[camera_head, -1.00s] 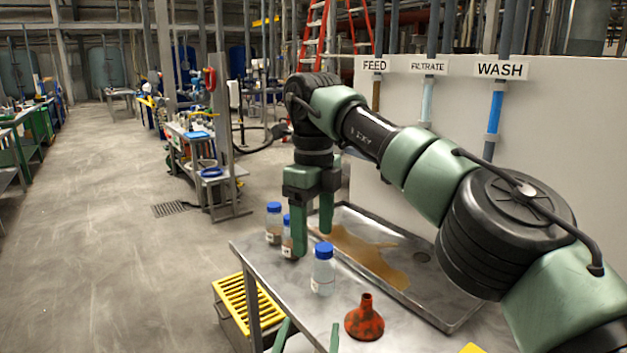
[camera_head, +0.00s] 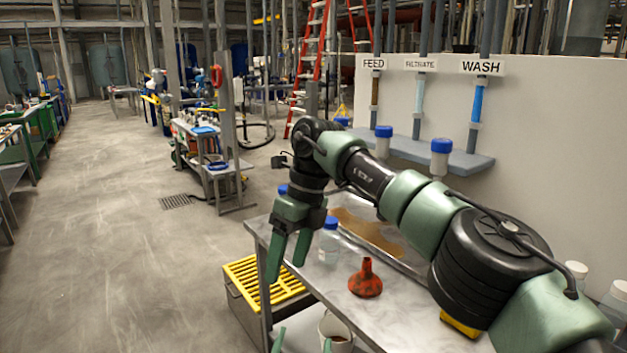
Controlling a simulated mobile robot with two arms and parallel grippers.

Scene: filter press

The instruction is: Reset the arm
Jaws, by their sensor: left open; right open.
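My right arm (camera_head: 405,198) reaches in from the right across the steel table (camera_head: 325,285). My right gripper (camera_head: 286,270) points down, open and empty, at the table's left edge, left of a blue-capped bottle (camera_head: 329,245). My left gripper (camera_head: 303,341) shows only as two green fingertips at the bottom edge. They are apart, with nothing seen between them. The rest of the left arm is out of view.
A red funnel (camera_head: 365,280) stands on the table. A tray with brown liquid (camera_head: 375,232) lies partly behind my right arm. A yellow-grated box (camera_head: 265,283) and a white bucket (camera_head: 338,330) are below. White bottles stand on a wall shelf (camera_head: 410,149). The left floor is clear.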

